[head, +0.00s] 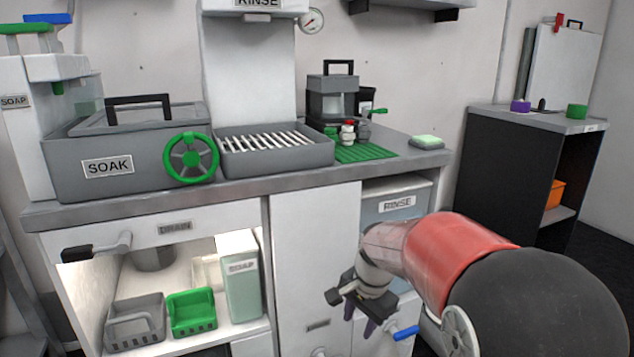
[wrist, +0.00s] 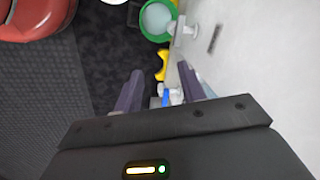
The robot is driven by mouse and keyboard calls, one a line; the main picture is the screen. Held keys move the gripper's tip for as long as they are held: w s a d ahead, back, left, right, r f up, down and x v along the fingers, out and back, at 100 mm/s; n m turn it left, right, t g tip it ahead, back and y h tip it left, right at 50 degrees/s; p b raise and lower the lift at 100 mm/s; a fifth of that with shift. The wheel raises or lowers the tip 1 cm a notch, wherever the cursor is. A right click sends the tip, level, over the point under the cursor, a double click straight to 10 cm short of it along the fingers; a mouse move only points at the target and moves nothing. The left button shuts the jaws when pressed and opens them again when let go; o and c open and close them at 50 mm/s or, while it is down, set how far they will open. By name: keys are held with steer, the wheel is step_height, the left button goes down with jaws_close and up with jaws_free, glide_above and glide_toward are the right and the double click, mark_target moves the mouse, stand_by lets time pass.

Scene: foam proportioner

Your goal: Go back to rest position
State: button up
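My gripper (head: 360,318) hangs low in front of the counter's lower doors in the head view, pointing downward. In the wrist view my gripper (wrist: 165,92) shows its two dark purple fingers spread apart, with nothing held between them. A blue-handled valve (head: 405,332) is just to the right of the fingers in the head view. A blue piece (wrist: 166,98) shows beyond the fingertips in the wrist view; whether the gripper touches it is not clear.
The counter (head: 240,190) carries a SOAK basin (head: 75,165), a green handwheel (head: 190,158) and a rinse rack (head: 275,155). Below are an open DRAIN compartment with a green basket (head: 192,312) and grey basket (head: 135,322). A dark cabinet (head: 510,175) stands right. Dark floor (wrist: 100,60) lies below my gripper.

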steer(key=s+d+r+n+t, duration=0.2)
steer(key=s+d+r+n, duration=0.1)
steer(key=s, duration=0.8)
steer(key=s+d+r+n+t+h+p, duration=0.1)
steer(key=s+r+n, duration=0.5)
steer(key=s, duration=0.6)
steer(key=d+t, duration=0.1)
steer(key=d, duration=0.1)
steer(key=shift+d+r, duration=0.15)
steer(key=shift+d, duration=0.15)
